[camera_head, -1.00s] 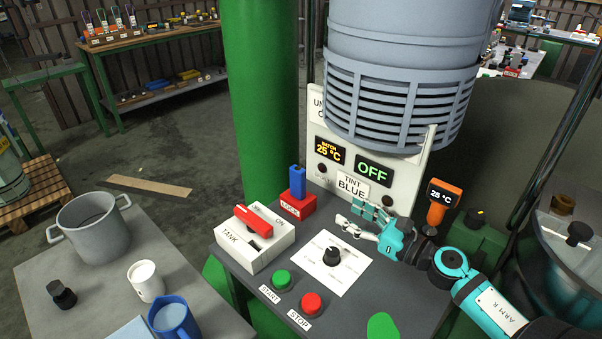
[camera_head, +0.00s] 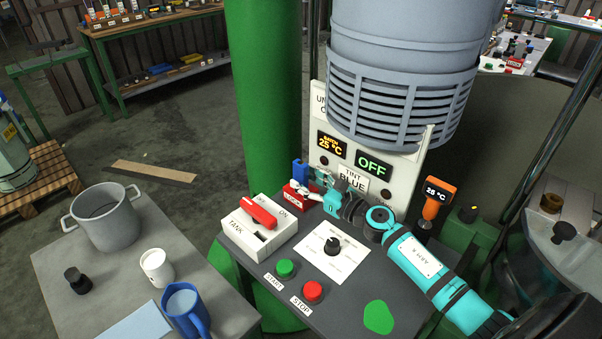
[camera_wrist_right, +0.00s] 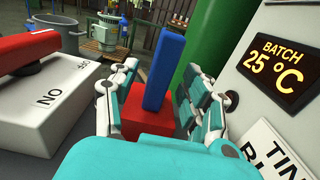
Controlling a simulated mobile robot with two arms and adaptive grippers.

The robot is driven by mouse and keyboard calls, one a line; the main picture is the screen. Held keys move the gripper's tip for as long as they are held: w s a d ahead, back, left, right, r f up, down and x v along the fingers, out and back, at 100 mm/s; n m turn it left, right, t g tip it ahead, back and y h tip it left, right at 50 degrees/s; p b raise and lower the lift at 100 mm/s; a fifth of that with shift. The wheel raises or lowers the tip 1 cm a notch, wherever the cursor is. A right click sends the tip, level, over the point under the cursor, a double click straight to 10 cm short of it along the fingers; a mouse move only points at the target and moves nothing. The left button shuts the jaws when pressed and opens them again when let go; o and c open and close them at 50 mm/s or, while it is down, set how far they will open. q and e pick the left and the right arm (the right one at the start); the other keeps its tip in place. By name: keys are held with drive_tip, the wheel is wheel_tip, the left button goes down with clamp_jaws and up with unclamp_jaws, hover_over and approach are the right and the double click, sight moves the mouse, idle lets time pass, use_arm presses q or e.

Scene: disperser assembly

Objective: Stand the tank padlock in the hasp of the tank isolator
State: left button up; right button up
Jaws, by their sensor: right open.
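The padlock appears as a blue upright bar (camera_head: 300,170) standing in a red block (camera_head: 296,196) labelled LOCK, behind the isolator. The tank isolator (camera_head: 240,238) is a white box marked TANK and ON, with a red handle (camera_head: 260,210) on top and a small dark slot beside it. My right gripper (camera_head: 316,186) is at the blue bar. In the right wrist view its open fingers (camera_wrist_right: 158,98) stand on either side of the bar (camera_wrist_right: 164,70), above the red block (camera_wrist_right: 146,112). I cannot tell whether they touch it. My left gripper is not in view.
The panel holds a black knob (camera_head: 332,245), a green START button (camera_head: 285,268) and a red STOP button (camera_head: 313,291). A white display board (camera_head: 405,175) stands close behind my right gripper. A grey side table with a pot (camera_head: 103,222) and mugs lies left.

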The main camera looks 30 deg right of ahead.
drive_tip(key=shift+x, duration=1.1)
clamp_jaws()
